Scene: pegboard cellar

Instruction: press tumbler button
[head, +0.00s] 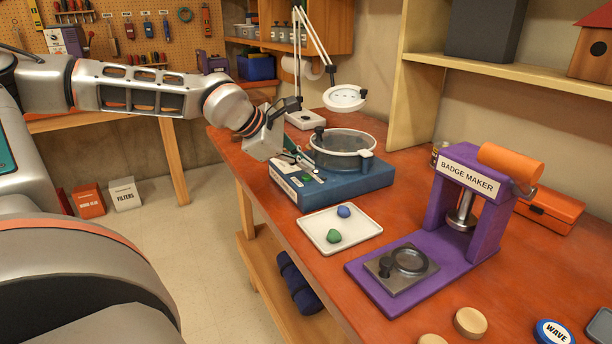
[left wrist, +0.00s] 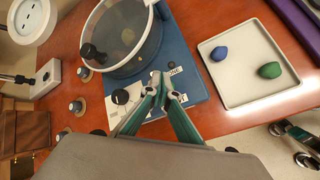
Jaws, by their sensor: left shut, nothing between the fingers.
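The tumbler (head: 350,182) is a blue box with a round, clear-lidded drum on top, standing on the orange-red bench. In the left wrist view the tumbler (left wrist: 190,55) shows its panel with a dark knob (left wrist: 120,97) and white labels. My left gripper (head: 317,176) reaches over the panel from the left. In the left wrist view the left gripper (left wrist: 161,78) has its green fingers shut with nothing between them. The tips are over the panel beside a partly covered label; contact is not clear.
A white tray (head: 319,240) with a blue lump (head: 344,211) and a green lump (head: 334,236) lies in front of the tumbler. A purple badge maker (head: 437,219) stands to the right. A lamp (head: 345,98) stands behind the tumbler, its head raised.

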